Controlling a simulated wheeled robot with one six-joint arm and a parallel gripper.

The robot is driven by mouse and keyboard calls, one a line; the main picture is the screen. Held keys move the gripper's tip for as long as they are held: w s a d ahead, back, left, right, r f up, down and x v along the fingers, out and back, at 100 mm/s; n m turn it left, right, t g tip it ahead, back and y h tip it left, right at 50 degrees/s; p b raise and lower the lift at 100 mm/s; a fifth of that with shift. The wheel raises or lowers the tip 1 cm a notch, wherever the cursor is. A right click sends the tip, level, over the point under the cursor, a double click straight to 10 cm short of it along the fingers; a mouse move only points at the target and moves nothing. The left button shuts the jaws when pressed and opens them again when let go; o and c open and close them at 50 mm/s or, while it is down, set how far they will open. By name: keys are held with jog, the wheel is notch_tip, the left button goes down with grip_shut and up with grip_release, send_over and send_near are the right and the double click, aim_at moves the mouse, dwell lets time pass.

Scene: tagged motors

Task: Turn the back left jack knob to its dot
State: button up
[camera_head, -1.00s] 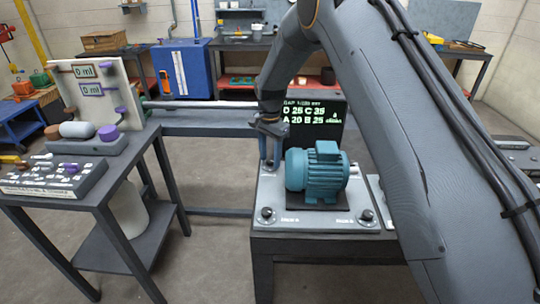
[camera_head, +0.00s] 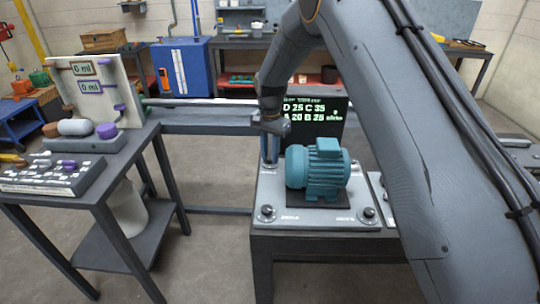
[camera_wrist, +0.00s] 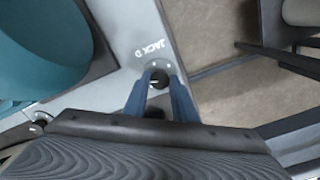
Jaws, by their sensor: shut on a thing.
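The back left jack knob (camera_wrist: 158,78) is a small dark round knob beside the "JACK D" label in the wrist view. My gripper (camera_wrist: 160,80) points down over it with its two blue fingers shut on it, one on each side. In the head view my gripper (camera_head: 269,160) stands at the back left corner of the grey base plate (camera_head: 318,222), behind the teal motor (camera_head: 320,172).
Front knobs sit at the plate's left (camera_head: 267,212) and right (camera_head: 367,213) corners. A dark screen (camera_head: 325,112) behind the motor shows letters and numbers, partly covered by my arm. A side table (camera_head: 130,160) with a panel stands left, with open floor between.

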aim_at(270, 158)
jog(key=n+b, duration=0.2)
jog(key=n, duration=0.3)
jog(key=shift+n+b, duration=0.55)
jog(key=shift+n, duration=1.85)
jog(key=o, duration=1)
jog(key=shift+o, duration=0.2)
notch_tip(270, 158, up, 8)
jog(key=shift+f+b, duration=0.1)
jog(key=shift+b, duration=0.85)
